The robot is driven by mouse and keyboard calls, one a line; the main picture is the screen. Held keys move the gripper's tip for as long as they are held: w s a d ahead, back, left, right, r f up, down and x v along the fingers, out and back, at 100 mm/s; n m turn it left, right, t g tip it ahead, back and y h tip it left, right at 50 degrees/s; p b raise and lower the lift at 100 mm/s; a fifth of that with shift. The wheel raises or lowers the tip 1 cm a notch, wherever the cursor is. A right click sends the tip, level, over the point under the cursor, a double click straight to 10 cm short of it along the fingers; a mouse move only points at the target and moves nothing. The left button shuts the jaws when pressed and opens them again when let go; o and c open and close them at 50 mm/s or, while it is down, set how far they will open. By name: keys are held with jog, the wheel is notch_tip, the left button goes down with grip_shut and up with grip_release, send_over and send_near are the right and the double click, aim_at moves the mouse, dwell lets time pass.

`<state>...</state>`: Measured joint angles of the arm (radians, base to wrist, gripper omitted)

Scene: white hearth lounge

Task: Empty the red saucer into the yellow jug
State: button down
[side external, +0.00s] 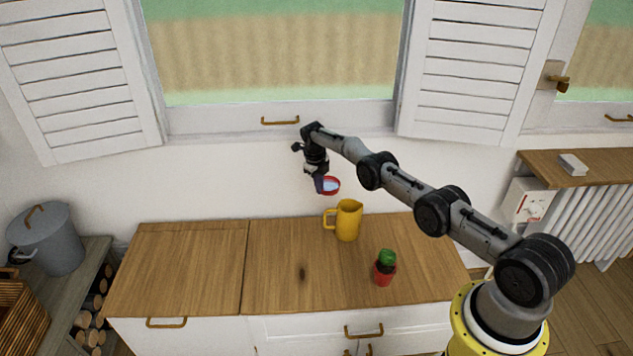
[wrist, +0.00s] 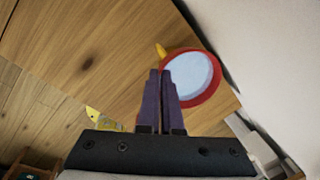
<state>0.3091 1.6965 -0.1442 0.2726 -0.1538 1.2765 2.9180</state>
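The red saucer (side external: 331,192) is up in the air above the back of the wooden counter. Its inside looks pale bluish-white; I cannot tell whether that is contents or the bottom. In the wrist view the saucer (wrist: 216,96) sits at the fingertips, pale side facing the camera. My gripper (side external: 319,185) has its fingers nearly together on the saucer's rim, also in the wrist view (wrist: 163,76). The yellow jug (side external: 348,222) stands upright on the counter, below and slightly right of the saucer, handle to the left.
A red jar with a green top (side external: 385,268) stands on the counter in front of the jug. The wooden counter (side external: 200,270) is clear to the left. The white wall and window lie close behind the gripper. A grey pot (side external: 48,240) stands far left.

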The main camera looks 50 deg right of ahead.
aim_at(325, 194)
jog(key=shift+s+d+f, duration=0.15)
jog(key=shift+s+f, duration=0.3)
jog(key=shift+f, duration=0.35)
jog(key=shift+s+d+f, duration=0.15)
jog(key=shift+s+f, duration=0.25)
jog(key=shift+f, duration=0.35)
jog(key=shift+d, duration=0.15)
jog(key=shift+s+d+r+t+y, duration=0.1)
jog(key=shift+s+r+t+y, duration=0.1)
jog(key=shift+r+t+y, duration=0.45)
jog(key=shift+s+r+t+y, duration=0.15)
jog(key=shift+r+t+y, duration=0.25)
jog(key=shift+t, duration=0.45)
jog(key=shift+s+d+r+m+t+y, duration=0.2)
jog(key=shift+r+t+y, duration=0.15)
jog(key=shift+t, duration=0.25)
jog(key=shift+s+d+r+m+t+y, duration=0.1)
jog(key=shift+s+r+t+y, duration=0.15)
jog(key=shift+t+y, duration=0.25)
jog(key=shift+s+d+r+t+y, duration=0.15)
jog(key=shift+s+r+t+y, duration=0.15)
jog(key=shift+t, duration=0.3)
jog(key=shift+s+d+r+t+y, duration=0.15)
jog(key=shift+r+t+y, duration=0.15)
jog(key=shift+t, duration=0.3)
dwell(1.1)
jog(key=shift+s+d+r+t+y, duration=0.2)
jog(key=shift+s+t+y, duration=0.15)
jog(key=shift+t, duration=0.25)
dwell(0.5)
